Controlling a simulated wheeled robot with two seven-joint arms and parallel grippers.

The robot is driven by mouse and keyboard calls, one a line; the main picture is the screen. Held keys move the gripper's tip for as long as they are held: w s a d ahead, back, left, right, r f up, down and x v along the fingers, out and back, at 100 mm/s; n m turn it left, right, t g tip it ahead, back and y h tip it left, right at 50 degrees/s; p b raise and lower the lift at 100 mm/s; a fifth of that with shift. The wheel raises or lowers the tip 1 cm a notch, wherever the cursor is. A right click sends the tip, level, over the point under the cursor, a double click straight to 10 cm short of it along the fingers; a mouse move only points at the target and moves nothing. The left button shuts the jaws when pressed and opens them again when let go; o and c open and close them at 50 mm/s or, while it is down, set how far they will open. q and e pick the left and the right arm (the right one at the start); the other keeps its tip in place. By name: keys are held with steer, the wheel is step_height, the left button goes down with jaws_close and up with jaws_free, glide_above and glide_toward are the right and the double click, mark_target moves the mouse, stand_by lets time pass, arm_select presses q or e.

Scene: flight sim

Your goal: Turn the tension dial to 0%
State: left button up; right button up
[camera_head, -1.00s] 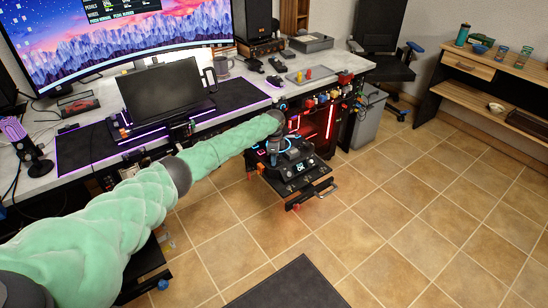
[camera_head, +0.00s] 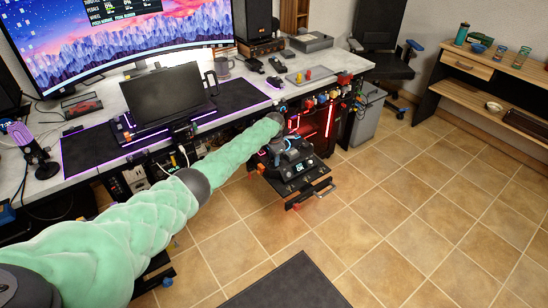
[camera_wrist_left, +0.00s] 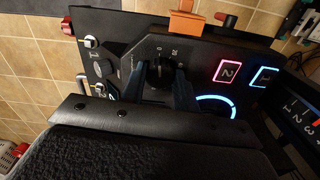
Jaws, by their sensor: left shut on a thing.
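The tension dial (camera_wrist_left: 160,74) is a round black knob on a dark panel (camera_wrist_left: 204,50), with white scale marks by its edge. Small numbers such as 0 show above it, but I cannot read its setting surely. My left gripper (camera_wrist_left: 164,92) has its two dark fingers on either side of the dial and is shut on it. In the head view, my left gripper (camera_head: 276,148) is at the control unit (camera_head: 302,168) beside the desk, and the dial is hidden there. My right gripper is not in view.
The panel also carries toggle switches (camera_wrist_left: 91,42), a lit pink square button (camera_wrist_left: 228,72), a blue one (camera_wrist_left: 265,77) and an orange piece (camera_wrist_left: 185,24). The desk (camera_head: 232,97) holds a monitor and a black screen. The tiled floor (camera_head: 400,200) to the right is clear.

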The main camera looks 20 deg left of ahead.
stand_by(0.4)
arm_select(q)
steer(key=o, duration=1)
step_height(320, 180, up, 8)
steer(key=shift+f+b, duration=0.1)
steer(key=shift+b, duration=0.2)
steer(key=shift+n, duration=0.3)
